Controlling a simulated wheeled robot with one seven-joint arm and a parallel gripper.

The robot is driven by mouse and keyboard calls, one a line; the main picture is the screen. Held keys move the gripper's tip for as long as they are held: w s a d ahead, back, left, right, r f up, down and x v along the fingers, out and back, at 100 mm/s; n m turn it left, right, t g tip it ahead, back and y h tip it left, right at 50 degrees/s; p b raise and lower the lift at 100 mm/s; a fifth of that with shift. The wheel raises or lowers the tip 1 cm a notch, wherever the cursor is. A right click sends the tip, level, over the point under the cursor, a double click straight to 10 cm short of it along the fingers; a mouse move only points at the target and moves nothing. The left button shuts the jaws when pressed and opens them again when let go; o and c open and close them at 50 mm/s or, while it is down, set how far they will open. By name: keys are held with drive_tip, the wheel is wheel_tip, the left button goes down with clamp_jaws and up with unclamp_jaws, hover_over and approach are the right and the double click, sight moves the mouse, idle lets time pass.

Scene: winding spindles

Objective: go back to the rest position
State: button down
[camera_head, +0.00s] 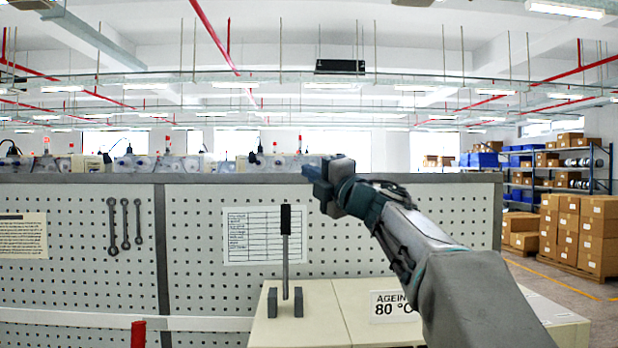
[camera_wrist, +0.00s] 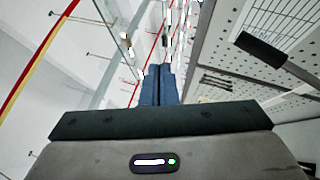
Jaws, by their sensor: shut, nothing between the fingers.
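My gripper (camera_head: 318,183) is raised in front of the pegboard wall in the head view, near the wall's top edge. Its fingers point up and to the left. In the wrist view my gripper's blue fingers (camera_wrist: 159,84) are together with nothing between them. A lever with a black handle (camera_head: 286,220) stands upright below and left of my gripper, apart from it. The same black handle shows at the upper right of the wrist view (camera_wrist: 262,49).
The lever stands at a cream cabinet (camera_head: 330,310) with an "AGEING 80 °C" label. The perforated panel (camera_head: 80,280) carries a paper chart (camera_head: 249,236) and hanging wrenches (camera_head: 125,225). Stacked cartons (camera_head: 580,230) and shelves stand at the right, beside open floor.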

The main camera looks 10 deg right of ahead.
drive_tip(key=s+d+f+m+g+h, duration=0.2)
drive_tip(key=s+d+f+m+h, duration=0.15)
drive_tip(key=f+m, duration=0.35)
drive_tip(key=s+d+f+m+g+h, duration=0.1)
drive_tip(key=s+d+f+m+h, duration=0.1)
drive_tip(key=s+f+m+h, duration=0.45)
drive_tip(key=s+d+f+m+g+h, duration=0.1)
drive_tip(key=d+f+m+g+h, duration=0.15)
drive_tip(key=f+m, duration=0.55)
drive_tip(key=s+a+f+m+g, duration=0.1)
drive_tip(key=s+a+f+g, duration=0.1)
drive_tip(key=s+f, duration=0.5)
drive_tip(key=s+a+f+m+g+y, duration=0.1)
drive_tip(key=s+f+g, duration=0.3)
drive_tip(key=s+f, duration=0.4)
drive_tip(key=s+a+f+m+g+y, duration=0.1)
drive_tip(key=s+a+f+m+g, duration=0.1)
drive_tip(key=s+f, duration=0.6)
drive_tip(key=shift+s+a+f+m+g, duration=0.15)
drive_tip(key=shift+a+f+m+g, duration=0.3)
drive_tip(key=shift+f+g, duration=0.4)
